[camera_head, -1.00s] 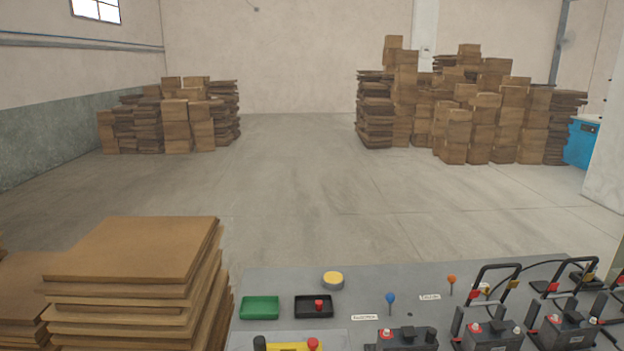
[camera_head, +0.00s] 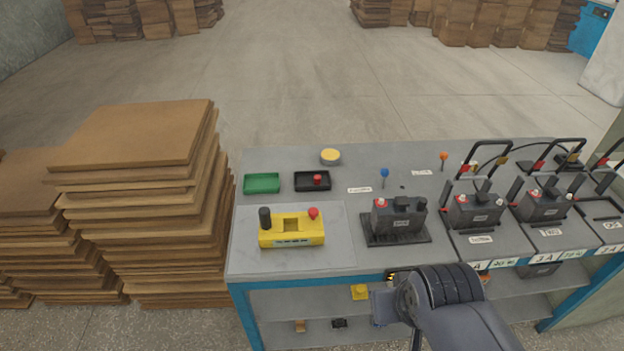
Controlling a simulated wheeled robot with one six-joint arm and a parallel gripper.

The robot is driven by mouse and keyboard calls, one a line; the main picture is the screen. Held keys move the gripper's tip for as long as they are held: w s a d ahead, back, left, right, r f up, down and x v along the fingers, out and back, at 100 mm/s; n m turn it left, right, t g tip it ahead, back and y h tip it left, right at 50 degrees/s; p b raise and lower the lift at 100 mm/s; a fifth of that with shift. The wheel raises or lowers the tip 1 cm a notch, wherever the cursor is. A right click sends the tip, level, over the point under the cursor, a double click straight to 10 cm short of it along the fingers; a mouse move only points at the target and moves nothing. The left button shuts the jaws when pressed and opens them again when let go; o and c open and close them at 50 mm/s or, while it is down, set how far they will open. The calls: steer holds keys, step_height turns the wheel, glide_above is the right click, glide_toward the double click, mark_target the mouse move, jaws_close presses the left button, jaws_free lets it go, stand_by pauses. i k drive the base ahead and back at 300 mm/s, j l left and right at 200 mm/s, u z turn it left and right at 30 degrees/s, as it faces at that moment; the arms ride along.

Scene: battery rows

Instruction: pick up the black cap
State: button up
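A black cap (camera_head: 265,218) stands upright at the left end of a yellow block (camera_head: 291,240) on the grey bench. A red cap (camera_head: 313,213) stands at the block's right end. My gripper (camera_head: 383,306) is low in front of the bench's front edge, to the right of and below the yellow block, well apart from the black cap. My dark arm partly hides it, and its fingers are not clear enough to show whether they are open.
A green tray (camera_head: 262,183) and a black tray (camera_head: 298,184) holding a red piece lie behind the block. A battery (camera_head: 399,216) stands to its right, with more farther right. Brown board stacks (camera_head: 150,190) stand left of the bench (camera_head: 345,232). Small items lie on the lower shelf.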

mark_target(422, 202)
steer(key=i+l+u, duration=0.2)
steer(key=l, duration=0.15)
steer(key=i+l+u, duration=0.2)
steer(key=l, duration=0.2)
steer(key=i+l+u, duration=0.1)
steer(key=l+u, duration=0.15)
steer(key=l, duration=0.15)
